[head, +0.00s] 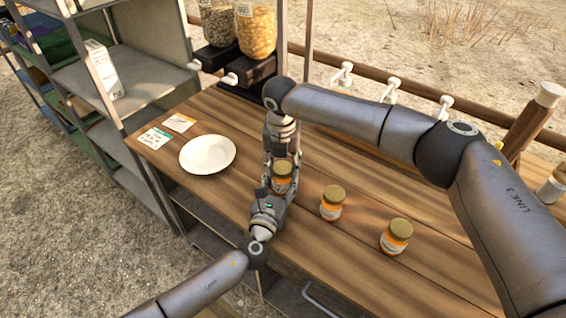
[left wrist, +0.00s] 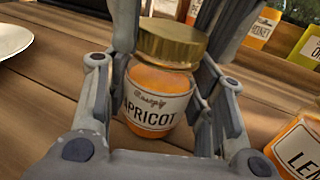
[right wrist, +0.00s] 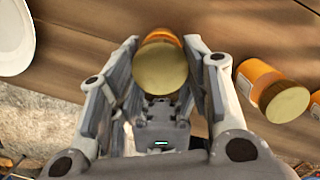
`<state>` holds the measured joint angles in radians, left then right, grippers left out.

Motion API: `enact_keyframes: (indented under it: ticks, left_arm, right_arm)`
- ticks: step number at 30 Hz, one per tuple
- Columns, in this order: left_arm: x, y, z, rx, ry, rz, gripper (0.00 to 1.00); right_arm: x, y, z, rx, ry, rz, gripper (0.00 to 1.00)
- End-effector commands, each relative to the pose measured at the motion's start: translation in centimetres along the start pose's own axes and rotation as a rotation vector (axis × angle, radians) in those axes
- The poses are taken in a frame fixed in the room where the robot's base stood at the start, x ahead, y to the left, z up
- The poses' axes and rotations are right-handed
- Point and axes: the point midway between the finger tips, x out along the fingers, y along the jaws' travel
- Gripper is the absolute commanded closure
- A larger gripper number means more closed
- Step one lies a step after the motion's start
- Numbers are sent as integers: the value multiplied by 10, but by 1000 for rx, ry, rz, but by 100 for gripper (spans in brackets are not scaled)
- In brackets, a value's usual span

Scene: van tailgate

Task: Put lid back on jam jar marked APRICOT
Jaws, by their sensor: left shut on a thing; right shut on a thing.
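The jar marked APRICOT (left wrist: 150,105) stands on the wooden counter, held between the fingers of my left gripper (head: 272,196). A gold lid (left wrist: 170,42) sits at the jar's mouth; whether it is fully seated I cannot tell. The jar also shows in the head view (head: 283,178), partly hidden by the grippers. My right gripper (head: 281,155) reaches in from the far side and is shut on the lid, which the right wrist view shows from above (right wrist: 160,68). My left gripper's body (right wrist: 160,125) lies below it there.
Two lidded jars (head: 332,203) (head: 397,236) stand to the right; the nearer one's label starts LEM (left wrist: 298,150). A white plate (head: 208,154) and two cards (head: 155,138) (head: 180,122) lie left. Dispensers (head: 256,30) stand behind, metal shelves (head: 125,75) at left.

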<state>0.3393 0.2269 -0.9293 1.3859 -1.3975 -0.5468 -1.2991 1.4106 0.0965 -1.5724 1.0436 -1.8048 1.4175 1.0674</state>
Motion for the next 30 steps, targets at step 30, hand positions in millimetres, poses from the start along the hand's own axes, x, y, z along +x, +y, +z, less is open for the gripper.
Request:
enact_keyframes:
  ticks: [30]
  left_arm:
    - [-1, 0, -1, 0, 3, -1, 100]
  right_arm:
    - [1, 3, 4, 1889, 0, -225, 64]
